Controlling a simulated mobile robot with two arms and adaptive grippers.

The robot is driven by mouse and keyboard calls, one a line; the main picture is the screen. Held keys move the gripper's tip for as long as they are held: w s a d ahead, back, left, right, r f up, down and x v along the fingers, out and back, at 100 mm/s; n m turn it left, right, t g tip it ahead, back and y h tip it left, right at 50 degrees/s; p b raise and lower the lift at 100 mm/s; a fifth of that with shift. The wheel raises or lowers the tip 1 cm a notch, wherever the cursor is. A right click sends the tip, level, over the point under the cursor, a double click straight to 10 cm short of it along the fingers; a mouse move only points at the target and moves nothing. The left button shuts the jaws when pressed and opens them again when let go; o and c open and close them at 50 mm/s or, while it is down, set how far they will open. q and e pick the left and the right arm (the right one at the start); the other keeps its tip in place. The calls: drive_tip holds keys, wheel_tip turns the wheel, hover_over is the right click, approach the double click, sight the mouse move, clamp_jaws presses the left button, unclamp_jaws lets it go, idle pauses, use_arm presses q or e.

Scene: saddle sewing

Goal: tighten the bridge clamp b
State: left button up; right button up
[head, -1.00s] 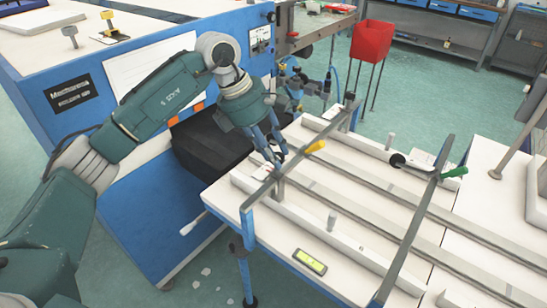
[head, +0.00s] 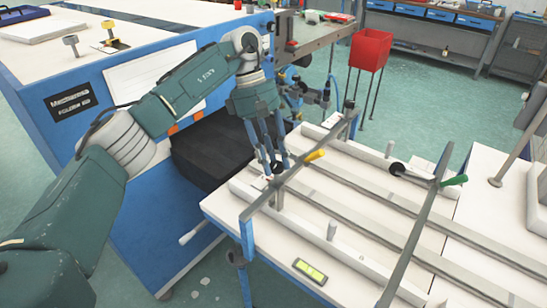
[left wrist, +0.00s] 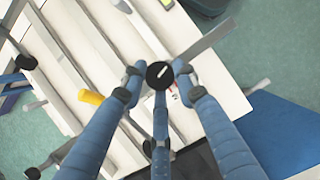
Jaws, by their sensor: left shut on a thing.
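A grey bridge bar (head: 307,172) with a yellow handle (head: 314,155) spans the near left part of the white sewing table. A black round knob (left wrist: 160,75) with a pale slot on top sits at this bar. My left gripper (head: 276,166) points down onto the knob, with its blue fingers closed around it, as the left wrist view (left wrist: 158,82) also shows. A second grey bridge bar (head: 418,225) with a green handle (head: 454,180) crosses farther right. No label shows which bar is b. My right gripper is out of view.
The blue machine (head: 150,235) with a black part (head: 205,155) stands left of the table. Long rails (head: 375,202) run along the white tabletop (head: 262,238). A yellow-green level (head: 310,271) lies near the front edge. A red bin (head: 369,50) stands behind.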

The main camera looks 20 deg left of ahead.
use_arm(q)
drive_tip(key=shift+w+r+m+g+y, duration=0.15)
drive_tip(key=shift+m+g+y, duration=0.15)
drive_tip(key=shift+m, duration=0.7)
drive_tip(key=o, duration=1.1)
drive_tip(key=shift+o, duration=0.2)
drive_tip(key=v, duration=0.7)
drive_tip(key=shift+r, duration=0.1)
